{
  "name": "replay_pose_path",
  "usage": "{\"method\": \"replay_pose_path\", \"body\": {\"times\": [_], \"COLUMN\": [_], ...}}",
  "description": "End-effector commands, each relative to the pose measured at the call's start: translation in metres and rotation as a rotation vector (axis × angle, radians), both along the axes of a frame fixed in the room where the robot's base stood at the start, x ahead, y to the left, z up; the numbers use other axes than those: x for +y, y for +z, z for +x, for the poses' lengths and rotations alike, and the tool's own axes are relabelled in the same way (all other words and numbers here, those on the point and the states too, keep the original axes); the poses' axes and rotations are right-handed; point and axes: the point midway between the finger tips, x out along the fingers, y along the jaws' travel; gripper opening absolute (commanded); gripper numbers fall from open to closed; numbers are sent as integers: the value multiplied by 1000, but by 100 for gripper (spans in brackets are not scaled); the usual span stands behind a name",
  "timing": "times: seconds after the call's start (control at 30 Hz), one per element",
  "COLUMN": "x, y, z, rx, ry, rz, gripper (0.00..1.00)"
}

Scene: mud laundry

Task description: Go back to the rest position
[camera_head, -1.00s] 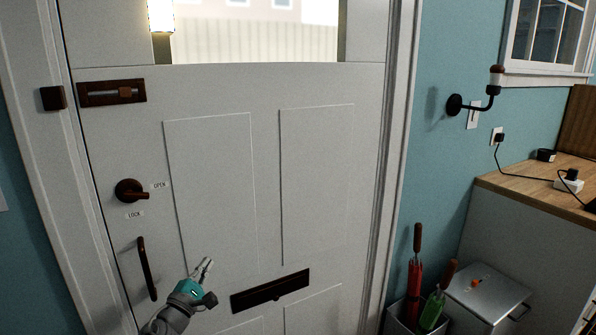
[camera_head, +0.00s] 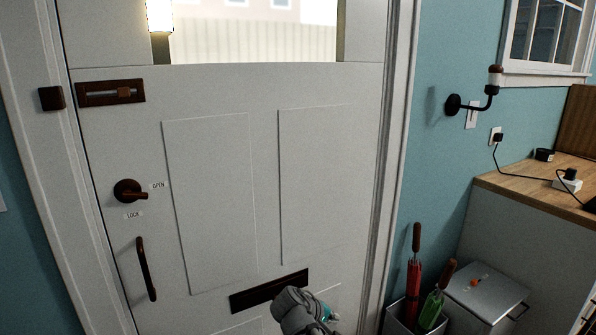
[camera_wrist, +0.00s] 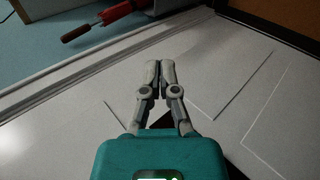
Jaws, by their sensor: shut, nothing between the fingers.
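My gripper (camera_wrist: 160,72) shows in the wrist view with its two fingers together and nothing between them. It points across the white door's panels toward the door's edge and frame. In the head view my arm's end is low in the middle, in front of the white door (camera_head: 220,90), near the dark mail slot (camera_head: 268,291). The fingers are hidden in the head view.
The door carries a dark knob (camera_head: 129,192), a pull handle (camera_head: 146,268) and a slide bolt (camera_head: 110,93). At right stand a bin with a red umbrella (camera_head: 413,280) and a green umbrella (camera_head: 432,309), a metal box (camera_head: 487,292) and a wooden counter (camera_head: 535,182).

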Motion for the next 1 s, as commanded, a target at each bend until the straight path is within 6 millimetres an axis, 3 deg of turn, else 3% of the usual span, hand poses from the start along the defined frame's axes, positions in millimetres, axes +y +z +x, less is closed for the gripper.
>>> {"method": "replay_pose_path", "body": {"times": [0.1, 0.4, 0.8, 0.97, 1.0], "x": [-24, -60, -74, -77, -75], "y": [-17, -48, -61, -61, -52], "z": [-15, -52, -83, -90, -89], "rx": [45, 145, 219, 238, 238], "ry": [-98, -327, -514, -566, -563], "rz": [126, 448, 737, 821, 818], "gripper": [0, 0, 0, 0, 0]}}
